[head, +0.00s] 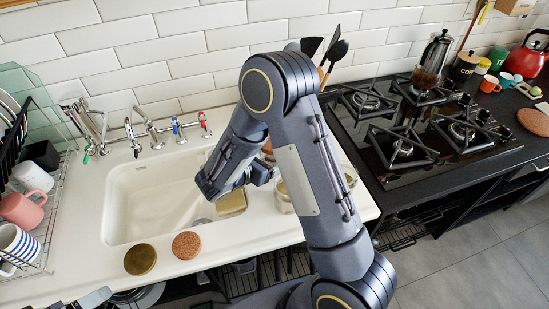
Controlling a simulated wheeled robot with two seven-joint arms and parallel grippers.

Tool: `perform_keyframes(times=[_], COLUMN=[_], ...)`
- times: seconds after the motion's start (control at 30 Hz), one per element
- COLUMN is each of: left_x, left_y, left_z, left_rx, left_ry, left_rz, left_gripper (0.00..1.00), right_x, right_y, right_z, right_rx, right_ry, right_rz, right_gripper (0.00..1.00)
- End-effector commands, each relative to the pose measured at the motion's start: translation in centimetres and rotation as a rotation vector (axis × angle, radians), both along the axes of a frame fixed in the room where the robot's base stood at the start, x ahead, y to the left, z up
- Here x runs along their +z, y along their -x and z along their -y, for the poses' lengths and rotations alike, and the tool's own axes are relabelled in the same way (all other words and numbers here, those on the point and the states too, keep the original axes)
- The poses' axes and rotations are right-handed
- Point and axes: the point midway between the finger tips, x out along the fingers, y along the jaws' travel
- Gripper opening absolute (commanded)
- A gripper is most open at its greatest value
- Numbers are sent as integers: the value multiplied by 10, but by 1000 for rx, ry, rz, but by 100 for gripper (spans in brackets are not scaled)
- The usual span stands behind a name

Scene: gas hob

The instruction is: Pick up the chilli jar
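No jar in the head view can be made out for certain as the chilli jar. A pale jar-like container (284,198) stands on the white counter by the right side of the sink, partly hidden behind my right arm. My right arm arches over the counter, and its dark gripper (263,174) shows only in part, just above and left of that container. Its fingers are too small and covered to tell whether they are open or shut. A reddish-brown item behind the arm is mostly hidden. My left gripper cannot be made out.
The white sink (125,205) lies left of my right arm. A dish rack (45,215) with mugs is at left.

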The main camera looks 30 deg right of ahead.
Motion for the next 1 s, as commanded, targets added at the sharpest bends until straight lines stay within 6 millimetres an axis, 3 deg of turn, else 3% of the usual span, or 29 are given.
perform_keyframes(times=[0.03, 0.33, 0.57, 0.73, 0.87, 1.0], left_x=[0, 0, 0, 1, 3, 2], left_y=[0, 0, 0, 0, 0, 0], left_z=[0, 0, 0, 0, 0, 0], left_rx=[0, 0, 0, 0, 0, 0], left_ry=[0, 0, 0, 0, 0, 0], left_rz=[0, 0, 0, 0, 0, 0], left_gripper=[89, 89, 89, 89, 89, 89], right_x=[0, 1, 2, 14, 37, 67], right_y=[0, 0, 0, -1, -1, 23], right_z=[0, 0, 0, 0, 0, -16], right_rx=[0, 0, 0, 1, -1, 5], right_ry=[0, 2, 1, 1, -2, -2], right_rz=[0, 2, 3, 6, 8, 9], right_gripper=[68, 30, 30, 30, 30, 30])
